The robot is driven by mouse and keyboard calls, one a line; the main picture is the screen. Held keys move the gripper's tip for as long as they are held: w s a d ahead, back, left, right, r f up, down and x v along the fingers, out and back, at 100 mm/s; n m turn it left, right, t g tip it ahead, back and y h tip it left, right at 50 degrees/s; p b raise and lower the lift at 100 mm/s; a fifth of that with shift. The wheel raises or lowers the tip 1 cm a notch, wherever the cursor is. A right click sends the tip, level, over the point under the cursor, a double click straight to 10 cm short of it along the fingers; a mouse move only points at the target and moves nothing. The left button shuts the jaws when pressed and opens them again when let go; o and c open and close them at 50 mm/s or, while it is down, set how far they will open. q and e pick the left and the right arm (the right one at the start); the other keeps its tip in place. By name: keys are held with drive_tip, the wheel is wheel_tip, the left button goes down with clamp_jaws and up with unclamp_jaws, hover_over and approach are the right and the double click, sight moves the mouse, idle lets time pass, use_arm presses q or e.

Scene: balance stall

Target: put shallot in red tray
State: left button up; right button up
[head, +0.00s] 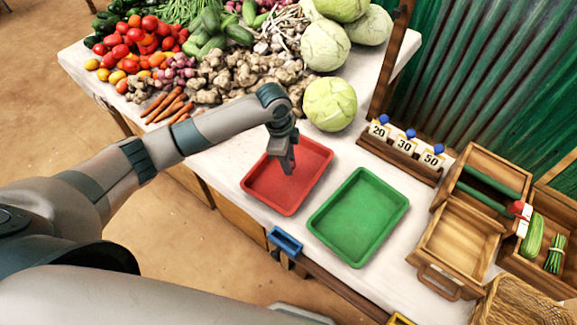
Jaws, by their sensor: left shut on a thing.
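The red tray (262,203) lies on the white table, left of the green tray. My left gripper (287,168) points down over the red tray's upper part. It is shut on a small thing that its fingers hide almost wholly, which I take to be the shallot. I cannot tell how far it is above the tray floor. The rest of the red tray looks empty. A heap of purple-pink shallots (178,72) lies among the vegetables at the upper left. My right gripper is not in view.
The empty green tray (360,215) is close to the right. Number cards stand in a wooden holder (400,158) behind it. A pale cabbage (330,104) sits behind the red tray.

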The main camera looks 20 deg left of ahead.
use_arm(q)
wheel_tip(320, 180, down, 3)
drive_tip(key=shift+r+p, duration=0.1)
drive_tip(key=shift+p, duration=0.35)
drive_tip(key=shift+f, duration=0.25)
drive_tip(key=shift+f, duration=0.1)
drive_tip(key=o, duration=1)
wheel_tip(320, 180, up, 12)
drive_tip(key=a+b, duration=0.1)
drive_tip(key=b, duration=0.1)
drive_tip(key=shift+s+a, duration=0.15)
drive_tip(key=shift+a, duration=0.25)
